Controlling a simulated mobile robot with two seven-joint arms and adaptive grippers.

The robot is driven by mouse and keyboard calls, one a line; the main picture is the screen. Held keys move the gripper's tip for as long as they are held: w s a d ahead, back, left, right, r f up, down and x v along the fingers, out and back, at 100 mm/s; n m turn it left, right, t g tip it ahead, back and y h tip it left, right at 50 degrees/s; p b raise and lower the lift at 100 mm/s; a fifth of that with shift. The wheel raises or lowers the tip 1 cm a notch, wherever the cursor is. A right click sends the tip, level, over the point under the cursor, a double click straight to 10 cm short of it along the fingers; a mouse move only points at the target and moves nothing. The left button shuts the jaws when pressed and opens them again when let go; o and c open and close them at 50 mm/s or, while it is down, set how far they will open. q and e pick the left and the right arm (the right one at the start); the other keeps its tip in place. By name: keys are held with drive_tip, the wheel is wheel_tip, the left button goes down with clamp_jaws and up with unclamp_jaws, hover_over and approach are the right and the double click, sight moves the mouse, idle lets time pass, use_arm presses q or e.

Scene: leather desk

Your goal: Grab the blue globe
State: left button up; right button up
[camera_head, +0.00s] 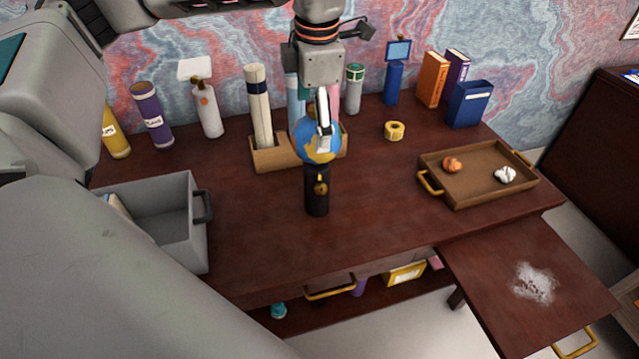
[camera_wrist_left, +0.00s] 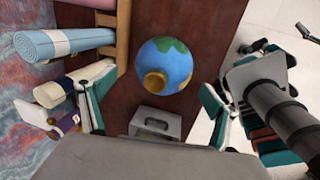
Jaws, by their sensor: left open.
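The blue globe (camera_head: 311,146), with yellow-orange and green land patches, sits on the desk with a dark stand (camera_head: 317,200) below it in the head view. My left gripper (camera_head: 324,128) comes down from above, and one light finger overlaps the globe there. In the left wrist view, the globe (camera_wrist_left: 172,62) lies between the two spread fingers of my left gripper (camera_wrist_left: 152,98), with gaps on both sides. The gripper is open and holds nothing.
A wooden holder (camera_head: 268,156) with rolled papers stands close behind the globe. A grey bin (camera_head: 180,225) is at left, and a wooden tray (camera_head: 470,196) with crumpled balls at right. Bottles line the back. The desk right of the stand is clear.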

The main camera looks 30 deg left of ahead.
use_arm(q)
drive_tip(key=f, duration=0.2)
drive_tip(key=w+f, duration=0.1)
drive_tip(key=f, duration=0.2)
drive_tip(key=shift+d+f, duration=0.15)
drive_tip(key=shift+w+f, duration=0.1)
drive_tip(key=shift+f, duration=0.3)
drive_tip(key=c, duration=2)
drive_tip(key=shift+o, duration=0.2)
drive_tip(key=shift+r, duration=0.15)
